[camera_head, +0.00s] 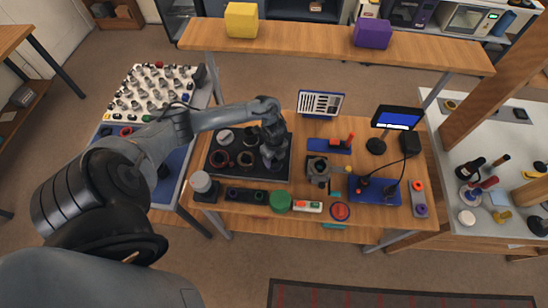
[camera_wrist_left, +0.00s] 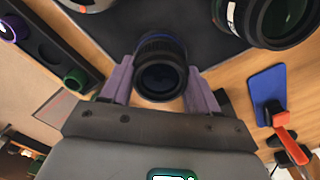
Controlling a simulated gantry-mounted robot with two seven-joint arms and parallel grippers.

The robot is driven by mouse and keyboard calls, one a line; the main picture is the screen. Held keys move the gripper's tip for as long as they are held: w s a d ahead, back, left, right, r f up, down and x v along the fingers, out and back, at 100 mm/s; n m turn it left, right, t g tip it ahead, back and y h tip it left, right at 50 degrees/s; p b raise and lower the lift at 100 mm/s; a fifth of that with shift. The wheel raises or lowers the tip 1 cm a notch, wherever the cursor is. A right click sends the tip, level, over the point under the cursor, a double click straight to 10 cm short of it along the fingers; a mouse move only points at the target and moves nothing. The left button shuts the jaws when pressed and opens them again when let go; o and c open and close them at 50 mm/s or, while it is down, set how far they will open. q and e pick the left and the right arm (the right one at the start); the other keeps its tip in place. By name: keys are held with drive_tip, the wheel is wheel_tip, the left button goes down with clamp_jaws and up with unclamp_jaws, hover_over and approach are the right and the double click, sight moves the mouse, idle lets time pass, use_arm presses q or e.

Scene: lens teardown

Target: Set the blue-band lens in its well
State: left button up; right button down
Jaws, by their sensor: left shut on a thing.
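My left gripper (camera_head: 272,160) is over the right part of the dark tray (camera_head: 215,176) on the wooden bench. In the left wrist view, its two purple-grey fingers (camera_wrist_left: 160,85) are closed on either side of a black lens with a blue band at its rim (camera_wrist_left: 161,66). The dark tray also shows in that view (camera_wrist_left: 202,30), beyond the lens. My gripper largely hides the lens in the head view. I cannot tell whether the lens touches the tray. My right gripper is out of view.
Other lens parts stand on the tray, such as a dark ring (camera_head: 246,159); a large lens (camera_wrist_left: 265,18) is close right of the held one. A green round piece (camera_head: 281,201) and a black strip (camera_head: 246,195) lie in front. A small fixture (camera_head: 318,168) stands to the right.

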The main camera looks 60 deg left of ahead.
use_arm(q)
drive_tip(key=shift+f+b, duration=0.4)
drive_tip(key=shift+f, duration=0.15)
drive_tip(key=o, duration=1.3)
